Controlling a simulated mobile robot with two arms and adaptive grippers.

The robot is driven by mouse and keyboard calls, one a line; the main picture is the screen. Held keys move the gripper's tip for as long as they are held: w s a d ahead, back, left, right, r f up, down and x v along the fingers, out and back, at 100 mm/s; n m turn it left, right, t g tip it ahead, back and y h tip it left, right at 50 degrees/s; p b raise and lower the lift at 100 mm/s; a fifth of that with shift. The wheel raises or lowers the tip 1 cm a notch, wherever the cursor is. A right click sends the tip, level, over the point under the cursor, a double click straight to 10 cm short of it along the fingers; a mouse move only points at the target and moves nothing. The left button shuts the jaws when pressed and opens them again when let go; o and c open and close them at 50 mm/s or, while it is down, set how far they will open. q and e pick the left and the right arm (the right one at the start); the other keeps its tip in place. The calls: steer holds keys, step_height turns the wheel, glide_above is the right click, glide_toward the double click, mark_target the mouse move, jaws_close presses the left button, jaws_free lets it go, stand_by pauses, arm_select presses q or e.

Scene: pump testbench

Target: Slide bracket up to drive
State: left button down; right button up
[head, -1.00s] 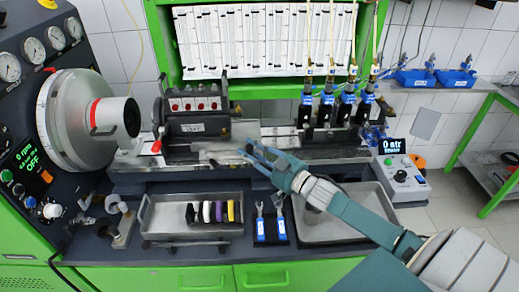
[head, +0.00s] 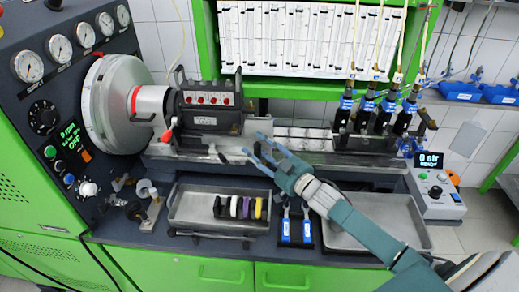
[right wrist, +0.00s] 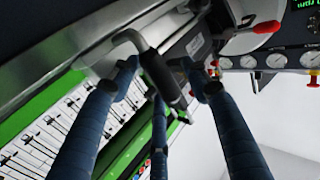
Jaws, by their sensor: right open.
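The bracket (head: 212,108) is a dark block with red knobs on a rail at the back of the bench. The drive (head: 120,108) is the large white-and-grey drum with a red ring, left of it. The bracket's left side stands right at the drive's nose; I cannot tell if they touch. My right gripper (head: 257,150) is open, low and right of the bracket, in front of the rail. In the right wrist view a dark handle (right wrist: 160,75) lies between its spread fingers (right wrist: 165,88). My left gripper is not in view.
A red-tipped lever (head: 167,136) sits below the drive's nose. In front are a tray (head: 180,218) with coloured rings, two blue tools (head: 296,226) and an empty tray (head: 385,232). Blue-and-black injectors (head: 370,110) stand right on the rail.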

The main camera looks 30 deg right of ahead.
steer(key=v, duration=1.2)
steer(key=shift+s+f, duration=0.1)
